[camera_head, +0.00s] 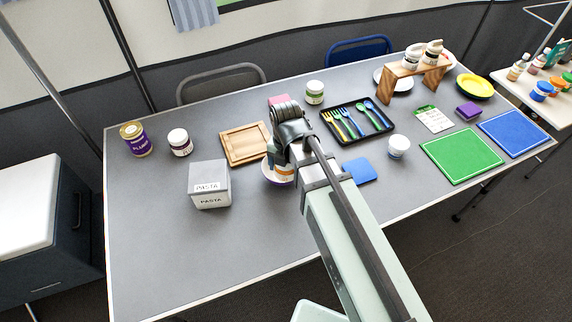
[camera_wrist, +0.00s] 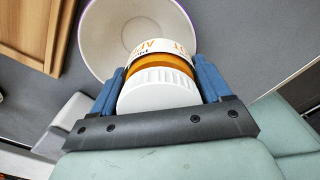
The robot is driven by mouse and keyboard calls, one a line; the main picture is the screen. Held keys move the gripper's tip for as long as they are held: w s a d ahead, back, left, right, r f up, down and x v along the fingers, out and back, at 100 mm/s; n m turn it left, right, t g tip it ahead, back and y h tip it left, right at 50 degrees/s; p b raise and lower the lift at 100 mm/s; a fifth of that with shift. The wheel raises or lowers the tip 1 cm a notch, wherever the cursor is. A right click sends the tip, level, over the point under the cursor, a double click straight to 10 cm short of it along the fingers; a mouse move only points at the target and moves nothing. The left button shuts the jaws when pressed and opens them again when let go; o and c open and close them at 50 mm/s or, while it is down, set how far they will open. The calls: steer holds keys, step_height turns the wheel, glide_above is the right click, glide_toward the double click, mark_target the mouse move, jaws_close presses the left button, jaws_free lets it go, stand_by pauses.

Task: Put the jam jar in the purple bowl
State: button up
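My gripper (camera_wrist: 160,90) has its two blue fingers against the sides of a jar (camera_wrist: 158,90) with a white ribbed lid, an orange band and a white label. The label is partly cut off, so I cannot confirm that it is the jam jar. The jar also shows below my wrist in the head view (camera_head: 284,174). The bowl (camera_wrist: 100,40), pale inside with a thin purple rim, lies behind the jar in the wrist view. In the head view the bowl (camera_head: 268,178) is mostly hidden by my arm. The jar is over or in the bowl; its height is unclear.
A grey pasta box (camera_head: 209,186) stands left of the bowl and a wooden tray (camera_head: 230,158) behind it. A dark-filled jar (camera_head: 180,142), a purple can (camera_head: 136,140), a green-labelled jar (camera_head: 315,92) and a cutlery tray (camera_head: 327,122) stand around. The front left tabletop is clear.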

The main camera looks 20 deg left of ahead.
steer(key=o, duration=0.4)
steer(key=shift+r, duration=6.55)
